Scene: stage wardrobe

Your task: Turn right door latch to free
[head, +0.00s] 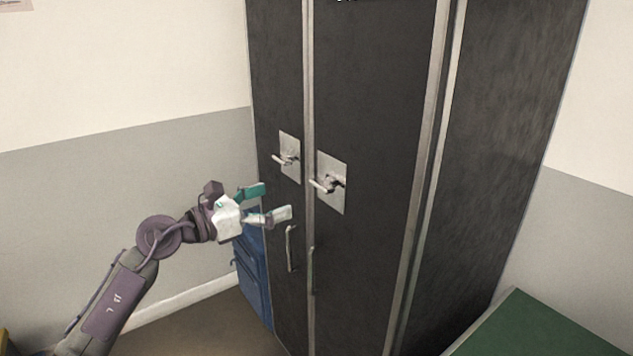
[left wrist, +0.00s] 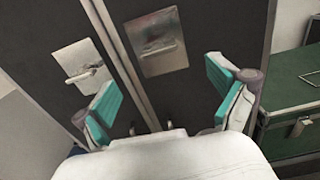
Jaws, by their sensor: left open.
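A tall dark wardrobe (head: 380,110) has two doors, each with a latch on a pale metal plate. My left gripper (head: 272,202) is open and empty, in front of the left door, below and left of both latches. It touches neither latch. My right gripper is not in view.
Vertical door handles (head: 290,248) sit below the latches. A blue case (head: 252,268) stands against the wardrobe's left side. A green case or top (head: 535,330) is at the lower right. The space before the doors looks clear.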

